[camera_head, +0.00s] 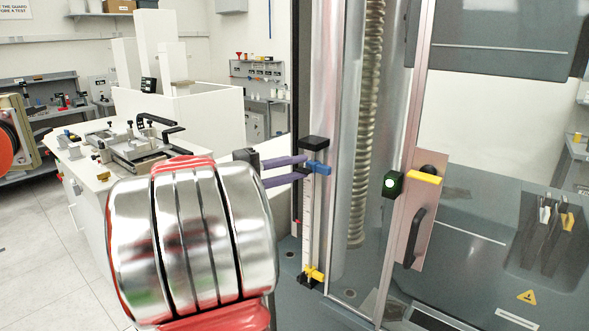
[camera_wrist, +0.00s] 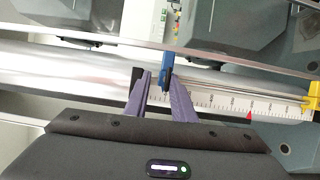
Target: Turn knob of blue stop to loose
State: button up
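The blue stop (camera_head: 318,168) sits high on the upright scale rail, just below its black top cap (camera_head: 314,142). It also shows in the wrist view (camera_wrist: 167,66), across the rail beside the scale. My gripper (camera_head: 304,166) has two purple fingers reaching from the left to the blue stop. In the wrist view my gripper (camera_wrist: 160,76) has its fingertips on either side of the stop's near end, with a gap between them. The fingers look open, and I see no clear grip. The stop's knob is largely hidden between the fingers, so its setting cannot be read.
A yellow stop (camera_head: 312,274) sits at the rail's lower end. Right of the rail stand a metal column and screw (camera_head: 365,120), then a guard door with a black handle (camera_head: 415,237). A white bench with a fixture (camera_head: 130,145) stands behind on the left.

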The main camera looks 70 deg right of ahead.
jog(key=v, duration=1.4)
jog(key=shift+s, duration=0.1)
dwell(0.4)
notch_tip(320, 180, down, 11)
jog(key=a+n+t+y, duration=0.2)
jog(key=n+t+y, duration=0.1)
jog(key=t, duration=0.1)
jog(key=w+a+f+n+t+y, duration=0.25)
jog(key=a+f+t, duration=0.25)
jog(key=a+f, duration=0.45)
jog(key=w+a+n+t+y, duration=0.1)
jog(key=w+a+t+y, duration=0.15)
jog(key=a, duration=0.75)
jog(key=w+a+t+y, duration=0.2)
jog(key=w+a+t, duration=0.1)
jog(key=a, duration=0.6)
jog(key=s+a+r+n+t+y, duration=0.1)
jog(key=a+t, duration=0.1)
jog(key=a, duration=0.5)
jog(key=a+r+n+t+y, duration=0.1)
jog(key=a+r+t, duration=0.1)
jog(key=a, duration=0.5)
jog(key=shift+s+a+y, duration=0.3)
jog(key=shift+s, duration=0.1)
